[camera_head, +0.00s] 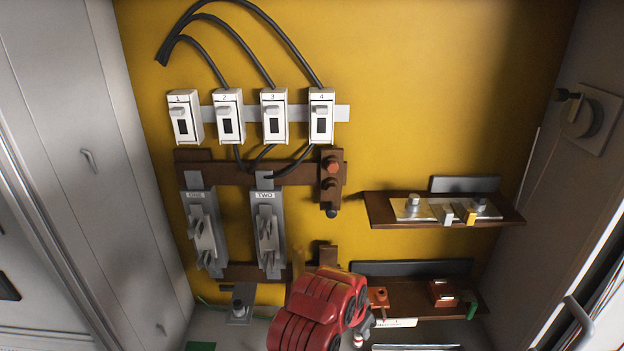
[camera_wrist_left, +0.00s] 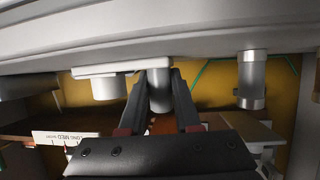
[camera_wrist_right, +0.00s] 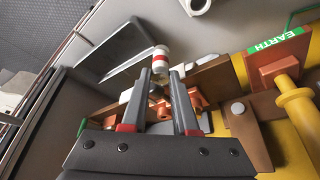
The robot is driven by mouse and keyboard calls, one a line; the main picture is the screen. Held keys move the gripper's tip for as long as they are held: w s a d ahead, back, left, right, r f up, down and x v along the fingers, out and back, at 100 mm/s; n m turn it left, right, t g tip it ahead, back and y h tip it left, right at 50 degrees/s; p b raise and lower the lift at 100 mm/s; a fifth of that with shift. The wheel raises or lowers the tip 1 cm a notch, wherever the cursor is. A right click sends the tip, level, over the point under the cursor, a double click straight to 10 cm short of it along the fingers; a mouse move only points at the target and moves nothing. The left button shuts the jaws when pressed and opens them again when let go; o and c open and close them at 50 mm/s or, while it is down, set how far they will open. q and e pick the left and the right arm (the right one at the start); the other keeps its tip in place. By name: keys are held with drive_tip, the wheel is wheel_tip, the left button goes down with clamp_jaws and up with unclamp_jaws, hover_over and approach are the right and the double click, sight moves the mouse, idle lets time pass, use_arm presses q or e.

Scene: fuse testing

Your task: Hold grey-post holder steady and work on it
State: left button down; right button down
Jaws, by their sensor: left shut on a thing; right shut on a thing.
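In the left wrist view my left gripper (camera_wrist_left: 160,100) has its fingers on either side of a grey post (camera_wrist_left: 158,88), shut on it. A pale flat strip (camera_wrist_left: 118,71) joins this post to a shorter grey post (camera_wrist_left: 109,88). A third grey post (camera_wrist_left: 252,80) stands apart at the right. In the right wrist view my right gripper (camera_wrist_right: 161,77) is shut on a white piece with red bands (camera_wrist_right: 160,56), held at the fingertips. The banded piece also shows at the bottom of the head view (camera_head: 358,340). Red ribbed bodies hide much of the lower middle there.
Four numbered switches (camera_head: 273,117) with black cables line the yellow panel. Two grey holders (camera_head: 268,230) hang below. An upper brown shelf (camera_head: 385,208) and a lower shelf with an orange block (camera_head: 377,297) stand right. A green EARTH label (camera_wrist_right: 278,42) is near the right gripper.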

use_arm(q)
drive_tip(key=shift+f, duration=0.25)
unclamp_jaws()
idle(0.4)
drive_tip(key=shift+s, duration=0.1)
drive_tip(key=shift+s+r, duration=0.15)
drive_tip(key=shift+s, duration=0.2)
use_arm(e)
drive_tip(key=shift+w+f, duration=0.1)
drive_tip(key=shift+f, duration=0.2)
use_arm(q)
drive_tip(key=b+v, duration=0.2)
drive_tip(key=v, duration=0.3)
drive_tip(key=shift+s+d+r, duration=0.1)
drive_tip(key=shift+s+r, duration=0.15)
drive_tip(key=shift+s, duration=0.1)
use_arm(e)
drive_tip(key=shift+f, duration=0.85)
drive_tip(key=shift+r+p, duration=0.75)
drive_tip(key=shift+r, duration=0.1)
drive_tip(key=shift+r+p, duration=0.55)
drive_tip(key=shift+r, duration=0.05)
use_arm(q)
drive_tip(key=v, duration=0.5)
drive_tip(key=shift+s+a+r, duration=0.1)
drive_tip(key=shift+a+r, duration=0.1)
drive_tip(key=shift+r, duration=0.1)
